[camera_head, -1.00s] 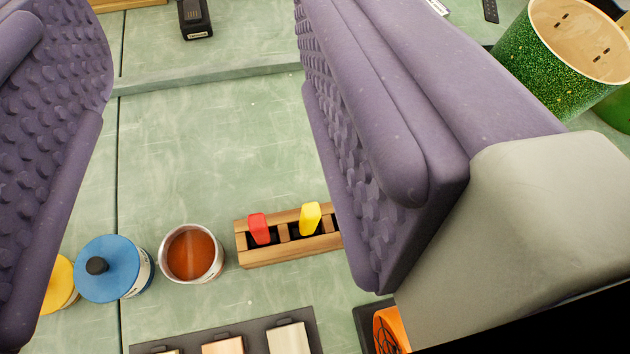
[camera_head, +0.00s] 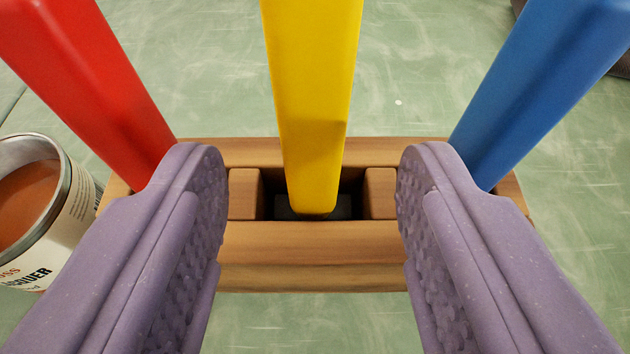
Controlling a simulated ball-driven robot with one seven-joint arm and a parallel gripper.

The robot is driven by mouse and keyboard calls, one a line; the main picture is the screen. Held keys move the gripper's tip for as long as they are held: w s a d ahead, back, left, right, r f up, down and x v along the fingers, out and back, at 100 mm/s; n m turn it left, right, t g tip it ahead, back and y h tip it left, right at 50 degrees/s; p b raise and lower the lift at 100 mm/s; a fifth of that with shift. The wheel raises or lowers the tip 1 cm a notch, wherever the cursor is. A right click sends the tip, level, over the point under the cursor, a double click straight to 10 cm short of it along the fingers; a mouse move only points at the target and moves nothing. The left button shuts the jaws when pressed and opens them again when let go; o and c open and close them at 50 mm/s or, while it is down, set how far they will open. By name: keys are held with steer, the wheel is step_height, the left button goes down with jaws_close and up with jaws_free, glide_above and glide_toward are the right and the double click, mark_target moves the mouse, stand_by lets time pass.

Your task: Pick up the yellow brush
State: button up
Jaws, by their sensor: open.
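The yellow brush (camera_head: 314,95) stands upright in the middle slot of a wooden holder (camera_head: 310,277), its handle pointing up toward the camera. Its lower end is hidden in the dark slot. My gripper (camera_head: 311,185) is open, with one purple textured finger on each side of the yellow brush. Clear gaps show between both fingers and the handle, and nothing is held. The fingertips appear over the holder, between the yellow brush and its two neighbours.
A red handle (camera_head: 90,80) stands close beside the left finger and a blue handle (camera_head: 545,80) close beside the right finger. An open can of brown-red liquid (camera_head: 60,215) stands left of the holder. The green bench surface (camera_head: 430,60) behind is mostly clear.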

mark_target(314, 150)
steer(key=b+x, duration=0.1)
steer(key=x, duration=0.4)
steer(key=shift+w+b, duration=0.15)
steer(key=shift+b, duration=0.25)
steer(key=c, duration=0.7)
